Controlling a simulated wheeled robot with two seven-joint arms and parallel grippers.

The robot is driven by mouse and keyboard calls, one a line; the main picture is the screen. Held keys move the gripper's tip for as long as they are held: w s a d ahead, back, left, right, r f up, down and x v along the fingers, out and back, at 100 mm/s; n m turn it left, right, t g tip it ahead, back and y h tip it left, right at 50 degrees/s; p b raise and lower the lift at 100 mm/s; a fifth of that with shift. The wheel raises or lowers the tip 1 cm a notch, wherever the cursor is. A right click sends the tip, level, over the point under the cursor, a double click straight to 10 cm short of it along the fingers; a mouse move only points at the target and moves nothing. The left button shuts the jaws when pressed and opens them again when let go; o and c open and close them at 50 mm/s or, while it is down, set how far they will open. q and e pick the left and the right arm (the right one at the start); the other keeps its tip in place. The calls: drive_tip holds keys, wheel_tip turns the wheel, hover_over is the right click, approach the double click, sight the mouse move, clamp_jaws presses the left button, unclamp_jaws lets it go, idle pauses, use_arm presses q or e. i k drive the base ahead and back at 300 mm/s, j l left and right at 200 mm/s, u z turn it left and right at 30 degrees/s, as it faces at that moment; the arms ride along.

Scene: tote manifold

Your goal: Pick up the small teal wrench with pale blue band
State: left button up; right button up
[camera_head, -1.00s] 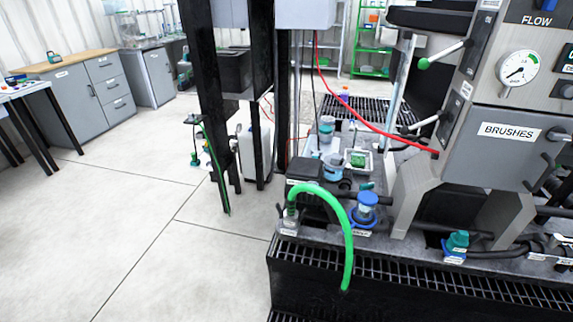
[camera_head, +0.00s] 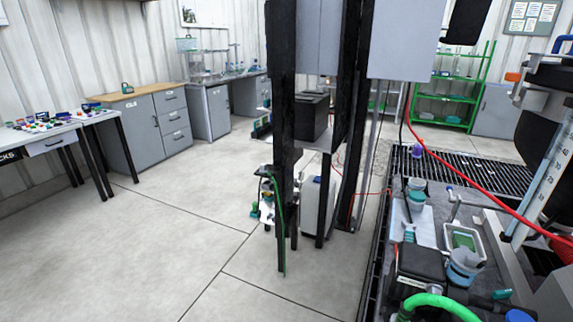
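I cannot make out a small teal wrench with a pale blue band for certain in the head view. A small teal item (camera_head: 409,233) lies by the white tray on the machine deck at the right, and another teal piece (camera_head: 501,294) lies on the deck nearer to me. Both are too small to identify. Several small coloured items (camera_head: 42,123) lie on the white table at the left, also too small to tell apart. Neither of my grippers is in view.
A grey cabinet (camera_head: 140,140) with a wooden top stands at the left. Black upright posts (camera_head: 283,120) stand in the middle. Green shelves (camera_head: 448,95) are at the back right. A green hose (camera_head: 440,301) arches at the bottom right. The floor (camera_head: 170,235) at the left is clear.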

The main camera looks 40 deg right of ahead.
sight(409, 238)
drive_tip(key=i+j+z, duration=0.2)
drive_tip(key=i, duration=0.25)
drive_tip(key=i+j+z, duration=0.15)
drive_tip(key=i, duration=0.3)
drive_tip(key=i+j+z, duration=0.2)
drive_tip(key=i, duration=0.25)
drive_tip(key=i+l+z, duration=0.15)
drive_tip(key=i+z, duration=0.3)
drive_tip(key=i+l+z, duration=0.1)
drive_tip(key=i+z, duration=0.15)
drive_tip(key=z, duration=0.25)
drive_tip(key=i+j+z, duration=0.1)
drive_tip(key=i+z, duration=0.35)
drive_tip(key=i+l+z, duration=0.3)
drive_tip(key=i, duration=0.3)
drive_tip(key=i+z, duration=0.35)
drive_tip(key=i, duration=0.25)
drive_tip(key=i+z, duration=0.4)
drive_tip(key=i+j+z, duration=0.15)
drive_tip(key=z, duration=0.25)
drive_tip(key=i+j+z, duration=0.2)
drive_tip(key=z, duration=0.2)
drive_tip(key=j, duration=0.1)
